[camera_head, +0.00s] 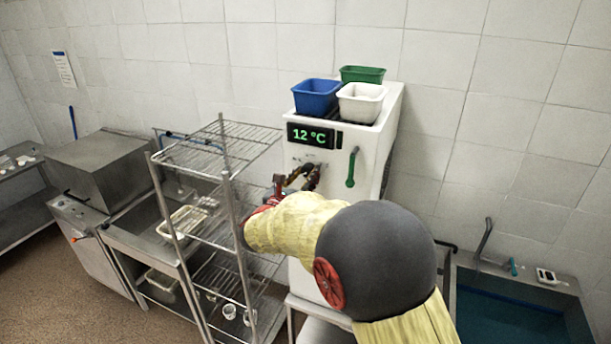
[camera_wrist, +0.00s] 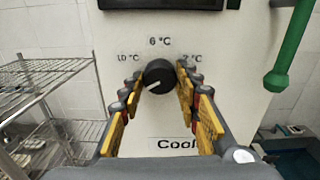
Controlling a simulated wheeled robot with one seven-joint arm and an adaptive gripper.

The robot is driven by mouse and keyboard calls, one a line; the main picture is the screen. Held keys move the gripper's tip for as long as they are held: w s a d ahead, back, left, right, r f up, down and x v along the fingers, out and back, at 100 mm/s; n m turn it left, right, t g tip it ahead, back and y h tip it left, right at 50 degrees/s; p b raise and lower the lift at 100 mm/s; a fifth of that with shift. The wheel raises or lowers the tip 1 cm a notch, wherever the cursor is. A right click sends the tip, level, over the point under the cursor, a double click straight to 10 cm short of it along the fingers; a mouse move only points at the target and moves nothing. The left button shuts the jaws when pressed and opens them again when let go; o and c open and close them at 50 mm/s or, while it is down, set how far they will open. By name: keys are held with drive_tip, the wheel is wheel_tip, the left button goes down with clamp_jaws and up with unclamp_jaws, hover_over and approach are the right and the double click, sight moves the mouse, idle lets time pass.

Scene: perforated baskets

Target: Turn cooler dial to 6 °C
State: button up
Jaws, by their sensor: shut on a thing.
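The white cooler (camera_head: 385,135) stands against the wall, and its display (camera_head: 311,136) reads 12 °C in green. In the wrist view, the round black dial (camera_wrist: 158,83) sits on the cooler front. Its pale mark points to the lower left. The label 6 °C (camera_wrist: 160,41) is above the dial, 10 °C (camera_wrist: 128,57) at upper left, and another label at upper right is partly covered by a finger. My gripper (camera_wrist: 160,71) is shut on the dial, one finger on each side; in the head view my gripper (camera_head: 303,178) hides the dial.
A green lever (camera_head: 351,168) hangs on the cooler front, right of my gripper. A wire rack (camera_head: 222,150) stands close on the left. Blue (camera_head: 316,96), white (camera_head: 361,103) and green (camera_head: 362,74) baskets sit on top of the cooler. A sink (camera_head: 520,310) is at right.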

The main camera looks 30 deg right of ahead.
drive_tip(key=c, duration=0.3)
drive_tip(key=shift+b, duration=0.65)
drive_tip(key=shift+f+m+b, duration=0.25)
drive_tip(key=shift+m+b, duration=0.35)
drive_tip(key=shift+b, duration=0.45)
drive_tip(key=m+b, duration=0.3)
drive_tip(key=b, duration=0.5)
drive_tip(key=shift+f+m, duration=0.1)
drive_tip(key=shift+m, duration=0.3)
drive_tip(key=m+b, duration=0.5)
drive_tip(key=b, duration=0.6)
drive_tip(key=m+b, duration=0.1)
drive_tip(key=b, duration=0.1)
drive_tip(key=shift+w+r+m, duration=0.1)
drive_tip(key=shift+r+m, duration=0.15)
drive_tip(key=shift+m, duration=0.05)
drive_tip(key=shift+r, duration=0.1)
drive_tip(key=o, duration=1.1)
